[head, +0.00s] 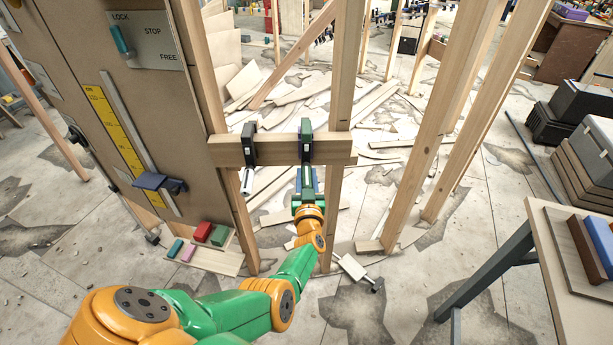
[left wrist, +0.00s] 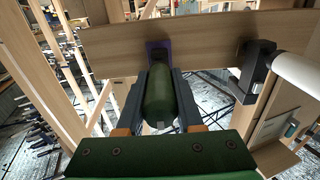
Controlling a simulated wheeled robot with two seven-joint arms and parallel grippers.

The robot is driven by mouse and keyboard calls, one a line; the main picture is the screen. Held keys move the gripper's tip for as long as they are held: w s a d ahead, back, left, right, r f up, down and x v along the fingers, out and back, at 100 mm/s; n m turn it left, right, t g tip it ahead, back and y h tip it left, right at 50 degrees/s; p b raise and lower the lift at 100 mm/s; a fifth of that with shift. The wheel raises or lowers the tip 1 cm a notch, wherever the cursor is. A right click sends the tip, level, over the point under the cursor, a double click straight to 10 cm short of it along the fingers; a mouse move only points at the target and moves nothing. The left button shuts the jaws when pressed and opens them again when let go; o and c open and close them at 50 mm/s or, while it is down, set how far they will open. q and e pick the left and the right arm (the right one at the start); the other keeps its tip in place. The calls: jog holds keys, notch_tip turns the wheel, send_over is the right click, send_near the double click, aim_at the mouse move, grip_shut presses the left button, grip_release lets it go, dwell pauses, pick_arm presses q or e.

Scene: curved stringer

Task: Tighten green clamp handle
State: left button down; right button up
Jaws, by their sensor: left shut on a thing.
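The green clamp (head: 306,142) sits over a horizontal wooden board (head: 275,151), near its right end. Its thick dark green handle (left wrist: 160,97) hangs below the board. My left gripper (head: 306,176) reaches up from below and is shut on this handle, with one finger on each side of it in the left wrist view (left wrist: 162,95). A purple part (left wrist: 158,50) of the clamp shows against the board there. The handle's thread is hidden. My right gripper is not in view.
A black clamp (head: 249,143) with a white handle (head: 246,181) sits on the same board to the left. Wooden posts (head: 345,80) stand at the right, and a tall panel (head: 130,110) at the left. Scrap boards litter the floor behind. A table (head: 570,250) stands at the right.

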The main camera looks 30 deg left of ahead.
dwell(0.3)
pick_arm(q)
jog(key=c, duration=0.5)
grip_release()
jog(key=shift+c, duration=0.2)
jog(key=shift+d, duration=0.1)
jog(key=p+v, duration=0.4)
jog(key=v, duration=0.3)
